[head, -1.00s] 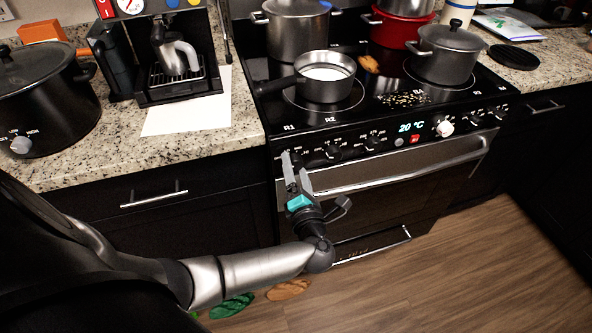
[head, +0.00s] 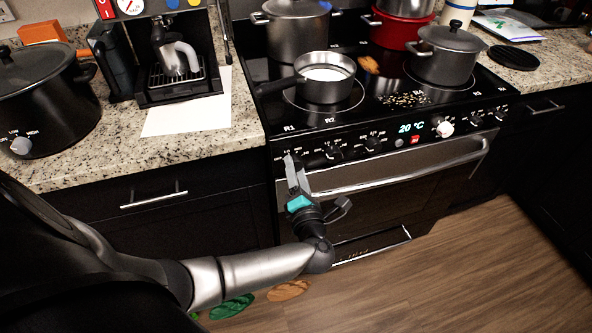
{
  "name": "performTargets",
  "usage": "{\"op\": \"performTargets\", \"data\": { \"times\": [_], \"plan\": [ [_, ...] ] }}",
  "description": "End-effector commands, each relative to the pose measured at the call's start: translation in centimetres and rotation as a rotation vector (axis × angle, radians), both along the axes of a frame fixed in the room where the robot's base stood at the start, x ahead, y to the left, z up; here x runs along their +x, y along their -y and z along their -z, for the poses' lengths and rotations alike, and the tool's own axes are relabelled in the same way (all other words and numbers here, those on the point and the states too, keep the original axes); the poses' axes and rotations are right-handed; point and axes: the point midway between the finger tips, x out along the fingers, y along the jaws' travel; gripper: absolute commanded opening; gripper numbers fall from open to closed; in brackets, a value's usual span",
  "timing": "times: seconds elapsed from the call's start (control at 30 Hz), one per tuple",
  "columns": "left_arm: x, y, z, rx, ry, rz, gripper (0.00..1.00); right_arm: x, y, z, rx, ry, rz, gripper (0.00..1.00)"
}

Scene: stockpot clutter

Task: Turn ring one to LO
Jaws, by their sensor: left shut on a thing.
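The stove's front panel (head: 353,148) carries a row of knobs under ring labels. R1 (head: 289,127) is printed above the leftmost knob position. My left gripper (head: 292,161) reaches up to that spot and is shut on the R1 knob, which its fingers mostly hide. The knob's pointer cannot be read, and the small LO marking is too small to make out. The R2 knob (head: 333,155) is beside it on the right. My right gripper is not in view.
A saucepan (head: 324,77) of white liquid stands on the front left ring, its handle pointing left. Several other pots crowd the hob, including a lidded pot (head: 446,54). The oven handle (head: 400,170) runs just below the knobs. The wooden floor in front is clear at right.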

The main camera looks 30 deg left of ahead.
Motion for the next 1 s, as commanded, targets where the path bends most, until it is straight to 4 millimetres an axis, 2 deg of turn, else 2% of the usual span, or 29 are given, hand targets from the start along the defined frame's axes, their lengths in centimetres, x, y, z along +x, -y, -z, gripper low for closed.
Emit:
{"op": "performTargets", "data": {
  "times": [0.47, 1.0],
  "plan": [
    [-0.2, 0.1, 0.0, 0.07, -0.092, -0.003, 0.0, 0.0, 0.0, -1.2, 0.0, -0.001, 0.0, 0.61],
    [-0.1, 0.1, -0.3, 0.345, -0.415, 0.0, 0.0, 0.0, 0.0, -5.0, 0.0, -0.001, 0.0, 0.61]
  ]
}}
